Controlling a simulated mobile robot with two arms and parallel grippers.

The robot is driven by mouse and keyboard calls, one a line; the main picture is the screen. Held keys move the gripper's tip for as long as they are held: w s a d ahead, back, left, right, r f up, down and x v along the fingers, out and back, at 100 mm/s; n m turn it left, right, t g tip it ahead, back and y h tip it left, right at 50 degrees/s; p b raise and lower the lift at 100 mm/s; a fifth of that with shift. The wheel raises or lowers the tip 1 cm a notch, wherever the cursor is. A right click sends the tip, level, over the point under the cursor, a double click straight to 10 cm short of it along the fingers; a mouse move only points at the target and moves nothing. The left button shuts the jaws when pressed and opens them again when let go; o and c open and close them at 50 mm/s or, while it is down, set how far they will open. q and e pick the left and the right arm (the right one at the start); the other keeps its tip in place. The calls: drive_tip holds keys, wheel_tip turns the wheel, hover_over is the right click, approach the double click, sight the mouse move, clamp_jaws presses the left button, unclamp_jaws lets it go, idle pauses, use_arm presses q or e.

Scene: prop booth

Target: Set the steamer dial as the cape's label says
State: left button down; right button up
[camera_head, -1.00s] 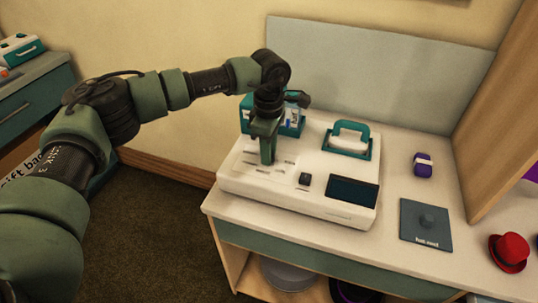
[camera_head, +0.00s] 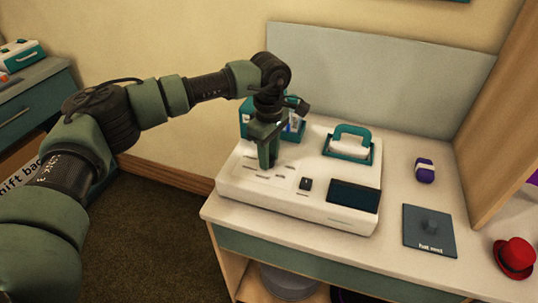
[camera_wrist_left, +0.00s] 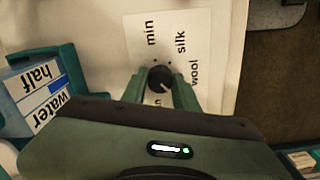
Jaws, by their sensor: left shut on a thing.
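The steamer (camera_head: 335,212) is a white box on the counter with a dark screen (camera_head: 353,196) at its front right. Its dial (camera_wrist_left: 159,78) is a small dark round knob in the left wrist view, on a white plate printed "min", "silk" and "wool"; a further word is mostly hidden by my gripper. My left gripper (camera_wrist_left: 160,83) is shut on the dial, one finger on each side. In the head view my left gripper (camera_head: 267,160) points down on the steamer's left part and hides the knob. I cannot tell the dial's setting. The cape and its label are not visible.
A teal container (camera_head: 293,128) stands behind the gripper; its side reads "half" and "water" in the wrist view (camera_wrist_left: 40,95). A teal-handled lid (camera_head: 349,146) is on the steamer's back right. A purple roll (camera_head: 425,171), dark mat (camera_head: 428,232) and red hat (camera_head: 515,257) are to the right.

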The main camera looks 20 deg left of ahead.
use_arm(q)
drive_tip(key=c, duration=1.1)
unclamp_jaws()
drive_tip(key=shift+r, duration=0.1)
wheel_tip(320, 180, up, 8)
drive_tip(key=shift+f+b, duration=0.15)
drive_tip(key=shift+b, duration=0.3)
